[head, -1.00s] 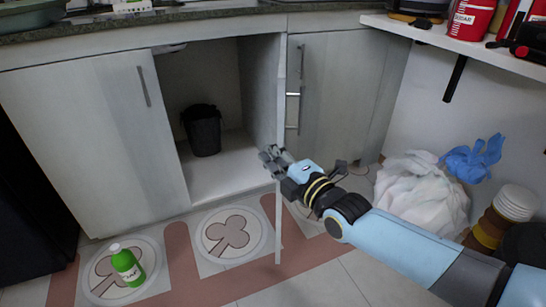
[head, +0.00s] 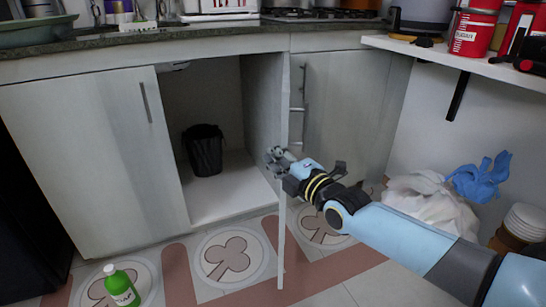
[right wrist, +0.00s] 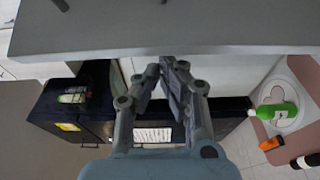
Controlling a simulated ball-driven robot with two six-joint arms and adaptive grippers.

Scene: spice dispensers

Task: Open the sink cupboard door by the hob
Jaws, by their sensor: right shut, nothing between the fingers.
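The sink cupboard door (head: 282,235) stands wide open and shows almost edge-on in the head view, swung out from the cabinet. Its bar handle (head: 297,110) is on its right-hand face. In the right wrist view the fingers (right wrist: 166,68) are together just below a pale panel (right wrist: 150,30), probably the door. My left gripper is not in view.
A black bin (head: 204,152) stands inside the cupboard. A green bottle (head: 121,287) stands on the floor at front left. A white bag (head: 430,205) and stacked cups (head: 522,225) are at the right. The hob (head: 320,14) is on the counter above.

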